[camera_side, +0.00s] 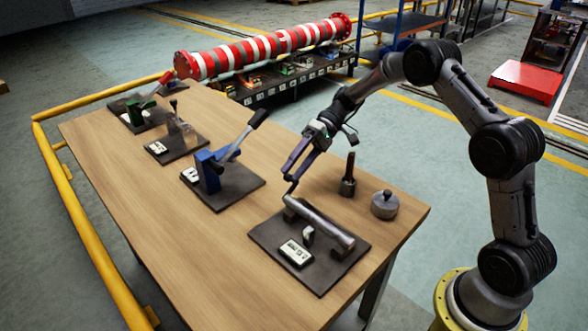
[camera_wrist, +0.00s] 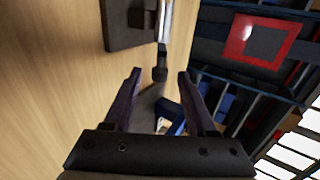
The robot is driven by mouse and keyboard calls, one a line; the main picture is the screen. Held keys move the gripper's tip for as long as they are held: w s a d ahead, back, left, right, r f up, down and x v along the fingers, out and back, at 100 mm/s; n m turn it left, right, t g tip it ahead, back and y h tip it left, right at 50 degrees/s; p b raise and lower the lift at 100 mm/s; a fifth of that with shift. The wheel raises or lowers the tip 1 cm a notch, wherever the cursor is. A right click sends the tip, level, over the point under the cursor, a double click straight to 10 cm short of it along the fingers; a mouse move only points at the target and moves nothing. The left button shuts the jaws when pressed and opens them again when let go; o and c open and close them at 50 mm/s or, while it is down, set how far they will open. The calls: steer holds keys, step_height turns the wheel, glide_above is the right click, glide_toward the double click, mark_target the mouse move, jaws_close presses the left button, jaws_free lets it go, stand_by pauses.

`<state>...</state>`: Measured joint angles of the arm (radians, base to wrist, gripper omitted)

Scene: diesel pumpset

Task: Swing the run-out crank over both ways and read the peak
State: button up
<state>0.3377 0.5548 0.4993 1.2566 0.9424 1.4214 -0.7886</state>
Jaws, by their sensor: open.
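The run-out fixture is a dark base plate (camera_side: 262,238) at the near end of the table, with a bright metal shaft (camera_side: 325,222) lying across it on supports. A small dark crank (camera_side: 292,187) stands up at the shaft's far left end. A readout box (camera_side: 296,252) lies on the plate; its digits are too small to read. My gripper (camera_side: 290,168) is just above the crank, fingers pointing down. In the wrist view my gripper (camera_wrist: 158,76) is open, and the crank's dark knob (camera_wrist: 160,73) shows between the fingertips; contact cannot be told.
A blue lever fixture (camera_side: 210,170) stands left of my gripper, its handle raised. A dark upright tool (camera_side: 348,178) and a round grey weight (camera_side: 384,205) stand to the right. More fixtures occupy the far table end. Bare wood lies between the plates.

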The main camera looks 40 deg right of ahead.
steer(key=v, duration=1.3)
steer(key=shift+d, duration=0.25)
steer(key=shift+r, duration=0.1)
steer(key=a+r+h, duration=0.7)
steer(key=a+h, duration=0.3)
steer(key=a, duration=0.2)
steer(key=f, duration=0.4)
steer(key=a+f, duration=0.1)
steer(key=f, duration=0.8)
steer(key=shift+a+f, duration=0.2)
steer(key=shift+a, duration=0.05)
steer(key=shift+c, duration=0.2)
